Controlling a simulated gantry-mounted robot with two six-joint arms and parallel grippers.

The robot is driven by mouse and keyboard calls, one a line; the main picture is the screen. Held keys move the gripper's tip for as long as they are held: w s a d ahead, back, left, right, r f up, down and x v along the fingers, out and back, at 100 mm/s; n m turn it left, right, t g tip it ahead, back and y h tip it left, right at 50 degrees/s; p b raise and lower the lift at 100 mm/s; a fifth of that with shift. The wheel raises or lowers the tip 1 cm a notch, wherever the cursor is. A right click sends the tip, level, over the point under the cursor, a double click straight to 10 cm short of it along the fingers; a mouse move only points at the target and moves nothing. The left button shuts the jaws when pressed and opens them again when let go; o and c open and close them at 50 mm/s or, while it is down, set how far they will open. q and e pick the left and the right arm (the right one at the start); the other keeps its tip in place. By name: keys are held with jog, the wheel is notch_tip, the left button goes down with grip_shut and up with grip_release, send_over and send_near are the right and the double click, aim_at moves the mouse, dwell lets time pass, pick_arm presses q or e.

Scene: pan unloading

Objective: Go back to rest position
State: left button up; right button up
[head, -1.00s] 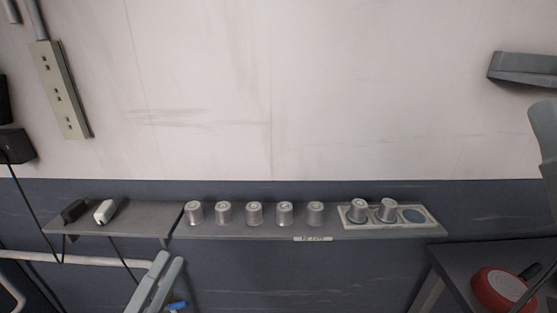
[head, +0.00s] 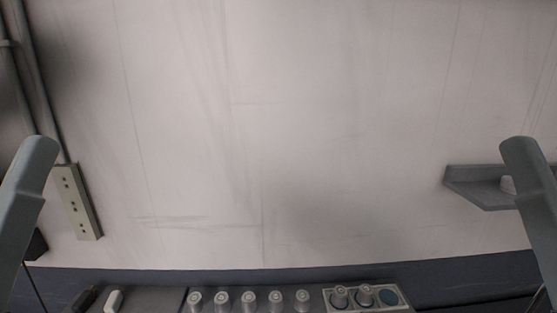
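Parts of my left arm (head: 28,195) and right arm (head: 532,190) rise at the left and right edges of the head view, roughly level with each other. Neither gripper shows, so I cannot see their fingers or whether they hold anything. The red pan is not in this view.
A shelf along the bottom edge carries several metal cups (head: 248,300), two more on a pale holder (head: 391,297) and a white plug (head: 114,300). A grey wall shelf (head: 483,198) is at right. A power strip (head: 77,202) hangs at left. The wall between is bare.

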notch_tip(320, 180, up, 21)
jog(key=p, duration=1.7)
jog(key=shift+r+p, duration=0.2)
jog(key=shift+p, duration=0.1)
jog(key=shift+f, duration=0.1)
